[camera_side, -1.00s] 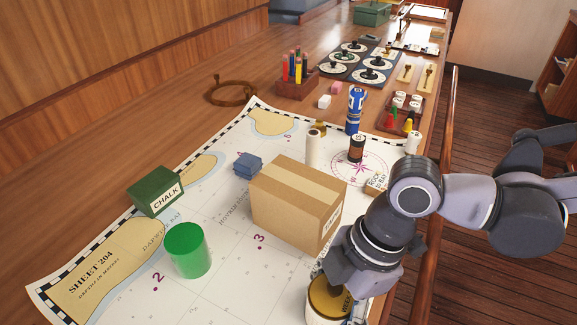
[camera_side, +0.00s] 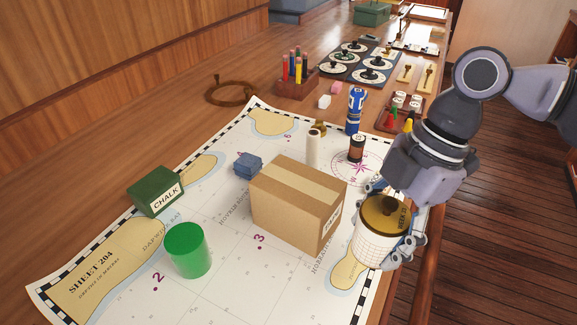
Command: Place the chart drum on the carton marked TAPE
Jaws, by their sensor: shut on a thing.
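The chart drum (camera_side: 372,238) is a white gridded cylinder with a brass-coloured top. My gripper (camera_side: 392,232) is shut on it, with fingers at its back and right side. The drum is tilted a little and appears to be off the chart, to the right of the carton. The carton (camera_side: 285,212) is a closed brown cardboard box with a tape strip along its top. A white label shows on its right end, too steeply angled to read. The carton's top is bare.
A green CHALK box (camera_side: 155,191) and a green cylinder (camera_side: 187,250) stand left of the carton. Blue blocks (camera_side: 248,165), a white cylinder (camera_side: 314,149), a dark spool (camera_side: 357,148) and a blue figure (camera_side: 355,111) stand behind it. The chart (camera_side: 215,288) is clear in front.

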